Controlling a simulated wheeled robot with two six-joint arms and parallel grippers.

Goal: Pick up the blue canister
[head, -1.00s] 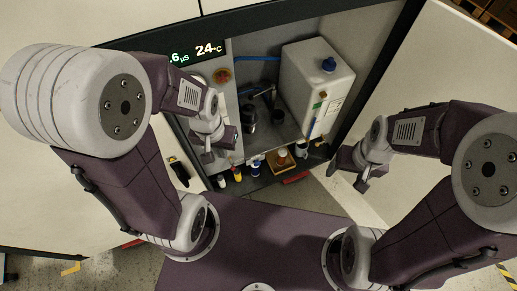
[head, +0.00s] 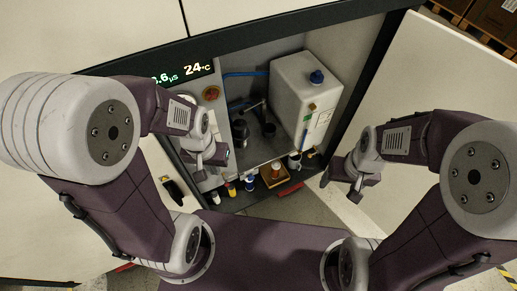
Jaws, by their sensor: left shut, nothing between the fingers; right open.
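A small canister with blue on it (head: 250,184) stands in a row of small containers along the front ledge of the open cabinet. It is small in the picture, so its details are unclear. My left gripper (head: 198,173) is shut and empty, to the left of the canister and in front of the cabinet's left side. My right gripper (head: 341,186) is open and empty, to the right of the row and near the cabinet's right front edge. Neither gripper touches the canister.
A yellow container (head: 231,189) and a white one (head: 214,197) stand left of the canister. A large white tank (head: 300,95) with a blue cap fills the cabinet's right side. Open door panels (head: 440,80) flank it.

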